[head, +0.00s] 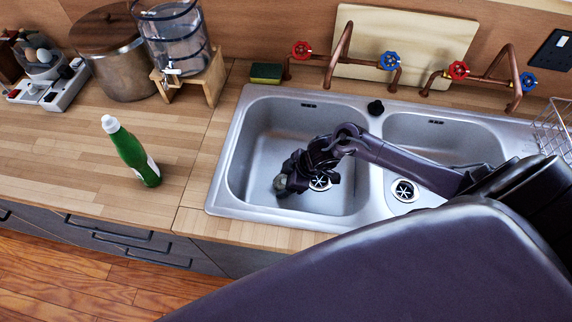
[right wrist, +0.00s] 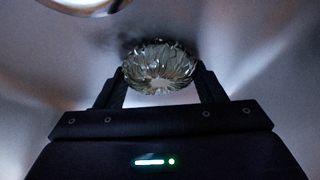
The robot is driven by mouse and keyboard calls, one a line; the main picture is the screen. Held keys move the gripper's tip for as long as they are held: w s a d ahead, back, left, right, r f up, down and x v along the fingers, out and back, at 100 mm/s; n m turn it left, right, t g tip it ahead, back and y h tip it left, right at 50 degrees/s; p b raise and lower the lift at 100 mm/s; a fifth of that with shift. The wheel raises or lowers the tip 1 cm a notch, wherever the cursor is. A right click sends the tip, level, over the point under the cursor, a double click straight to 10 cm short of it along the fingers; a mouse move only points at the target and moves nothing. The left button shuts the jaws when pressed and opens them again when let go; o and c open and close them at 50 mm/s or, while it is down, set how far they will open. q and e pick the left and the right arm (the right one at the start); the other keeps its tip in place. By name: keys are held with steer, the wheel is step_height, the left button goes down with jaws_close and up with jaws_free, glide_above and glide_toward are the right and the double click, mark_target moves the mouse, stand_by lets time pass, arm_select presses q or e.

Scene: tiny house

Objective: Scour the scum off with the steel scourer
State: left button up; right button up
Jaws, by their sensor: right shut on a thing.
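The steel scourer (right wrist: 158,66) is a shiny ball of coiled metal between the two fingers of my right gripper (right wrist: 161,80), which is shut on it. In the head view, my right gripper (head: 287,178) is low inside the left sink basin (head: 255,140), left of its drain, and the scourer (head: 281,185) shows as a small grey lump at its tip. A dark smudge (right wrist: 118,43), perhaps scum, lies on the basin surface just beyond the scourer in the wrist view. I cannot tell whether the scourer touches the surface. My left gripper is out of view.
A green bottle (head: 130,150) stands on the wooden counter (head: 75,150) left of the sink. A sponge (head: 266,73) lies behind the left basin. Copper taps (head: 340,52) rise behind the sink. A wire rack (head: 556,130) is at the right. The right basin (head: 440,140) is empty.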

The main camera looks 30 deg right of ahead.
steer(key=shift+s+a+p, duration=0.55)
steer(key=shift+s+a, duration=0.15)
steer(key=shift+s, duration=0.3)
steer(key=shift+s+d+p, duration=0.6)
steer(key=shift+s+d, duration=0.2)
steer(key=shift+d, duration=0.35)
steer(key=shift+w+d+f+b, duration=0.1)
steer(key=shift+w+d+b, duration=0.2)
steer(key=shift+w+d, duration=0.35)
steer(key=shift+w+d+b, duration=0.2)
steer(key=shift+w+d, duration=0.2)
steer(key=shift+w, duration=0.3)
steer(key=shift+w+d+b, duration=0.2)
steer(key=shift+w+d, duration=0.2)
steer(key=shift+w, duration=0.25)
steer(key=shift+a+r, duration=0.15)
steer(key=shift+r, duration=0.05)
